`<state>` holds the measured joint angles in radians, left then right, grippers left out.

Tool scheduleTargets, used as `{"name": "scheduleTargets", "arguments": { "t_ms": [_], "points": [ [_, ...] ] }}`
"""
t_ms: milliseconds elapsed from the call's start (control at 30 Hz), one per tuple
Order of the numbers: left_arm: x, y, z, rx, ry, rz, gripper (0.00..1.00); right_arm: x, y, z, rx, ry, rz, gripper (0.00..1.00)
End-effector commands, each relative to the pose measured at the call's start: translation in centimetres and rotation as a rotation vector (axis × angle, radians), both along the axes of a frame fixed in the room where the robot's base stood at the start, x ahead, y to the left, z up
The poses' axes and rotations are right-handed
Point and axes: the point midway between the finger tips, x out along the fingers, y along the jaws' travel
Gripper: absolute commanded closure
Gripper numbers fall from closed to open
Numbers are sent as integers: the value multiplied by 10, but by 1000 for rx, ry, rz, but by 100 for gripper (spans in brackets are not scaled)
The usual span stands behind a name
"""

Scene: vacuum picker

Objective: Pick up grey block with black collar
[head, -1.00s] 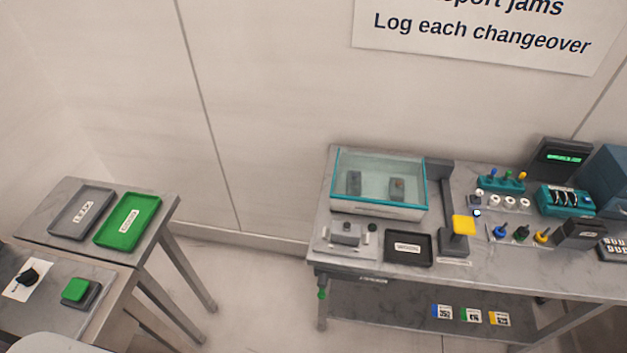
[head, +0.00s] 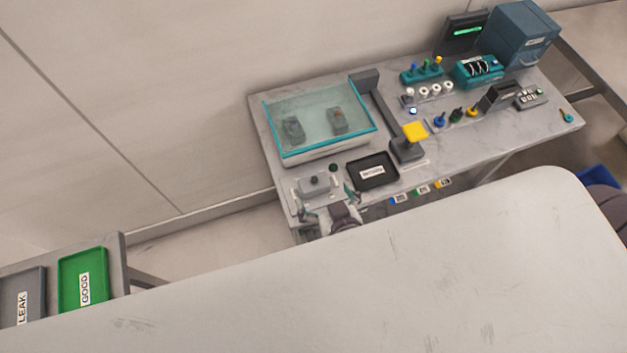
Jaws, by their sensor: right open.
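A small grey block with a dark round collar on top (head: 314,184) sits on a pale plate at the table's front left corner. My right gripper (head: 327,203) is at the table's front edge, just in front of this block. Its fingers are spread apart, one towards each side of the block, and nothing shows between them. I cannot tell whether a finger touches the block. My left gripper is not in view.
A teal-rimmed clear case (head: 320,142) holding two grey blocks stands behind. A black labelled tray (head: 372,186) and a yellow-topped post (head: 415,132) are to the right. Green (head: 66,283) and grey (head: 38,290) trays lie on another table, lower left.

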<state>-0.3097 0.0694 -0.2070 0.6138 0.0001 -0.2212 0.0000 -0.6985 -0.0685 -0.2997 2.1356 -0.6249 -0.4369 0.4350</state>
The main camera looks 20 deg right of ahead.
Motion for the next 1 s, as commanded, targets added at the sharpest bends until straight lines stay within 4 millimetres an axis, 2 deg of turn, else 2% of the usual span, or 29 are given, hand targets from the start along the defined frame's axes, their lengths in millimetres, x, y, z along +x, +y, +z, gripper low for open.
{"name": "scheduleTargets", "arguments": {
  "t_ms": [233,500,767,800,1000],
  "points": [
    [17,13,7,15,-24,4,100,17,1,-9,-1,0,0,0],
    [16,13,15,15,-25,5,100,49,4,-29,0,0,0,0],
    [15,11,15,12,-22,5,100,52,4,-32,1,1,0,0],
    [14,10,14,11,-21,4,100,52,4,-32,1,1,0,2],
    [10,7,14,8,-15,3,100,52,4,-32,1,1,0,35]
  ]
}}
